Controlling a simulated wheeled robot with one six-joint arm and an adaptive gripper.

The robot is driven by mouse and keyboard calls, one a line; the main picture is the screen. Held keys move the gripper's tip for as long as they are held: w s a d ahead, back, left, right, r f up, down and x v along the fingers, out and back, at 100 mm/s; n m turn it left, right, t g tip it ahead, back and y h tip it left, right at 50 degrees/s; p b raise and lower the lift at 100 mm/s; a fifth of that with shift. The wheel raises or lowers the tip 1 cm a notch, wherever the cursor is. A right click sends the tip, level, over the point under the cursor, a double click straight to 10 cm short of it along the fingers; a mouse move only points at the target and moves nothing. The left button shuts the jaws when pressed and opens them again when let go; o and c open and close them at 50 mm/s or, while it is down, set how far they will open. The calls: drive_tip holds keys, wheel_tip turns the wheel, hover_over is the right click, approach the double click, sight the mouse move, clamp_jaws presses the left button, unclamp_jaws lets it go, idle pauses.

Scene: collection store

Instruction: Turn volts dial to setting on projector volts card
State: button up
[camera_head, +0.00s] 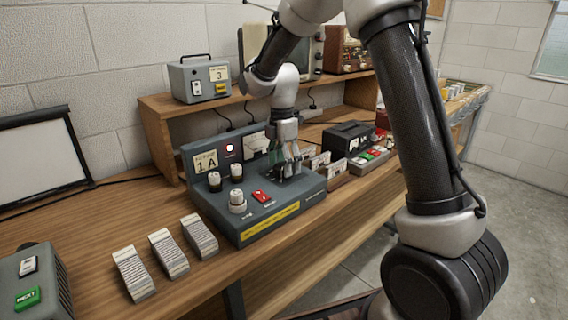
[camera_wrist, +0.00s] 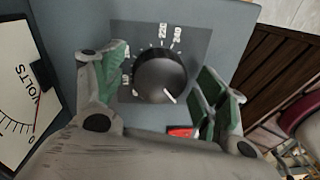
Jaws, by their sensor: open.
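The volts dial (camera_wrist: 160,75) is a round black knob on a dark scale plate (camera_wrist: 196,40). Its white pointer line aims to the lower right in the wrist view, away from the 220 and 240 marks. Some scale marks are hidden by the knob and my fingers. My gripper (camera_wrist: 164,82) is open, with green-padded fingers on both sides of the knob; I cannot tell whether they touch it. In the head view my gripper (camera_head: 287,168) hides the dial on the grey console (camera_head: 292,207). I cannot make out a projector volts card.
A white VOLTS meter (camera_wrist: 22,100) is left of the dial, and a red switch (camera_wrist: 180,132) is below. Card stacks (camera_head: 168,252) lie in front. A grey box (camera_head: 199,80) with a "3" card is on the shelf.

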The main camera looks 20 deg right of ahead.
drive_tip(key=shift+c, duration=0.5)
drive_tip(key=c, duration=0.9)
drive_tip(key=shift+c, duration=0.2)
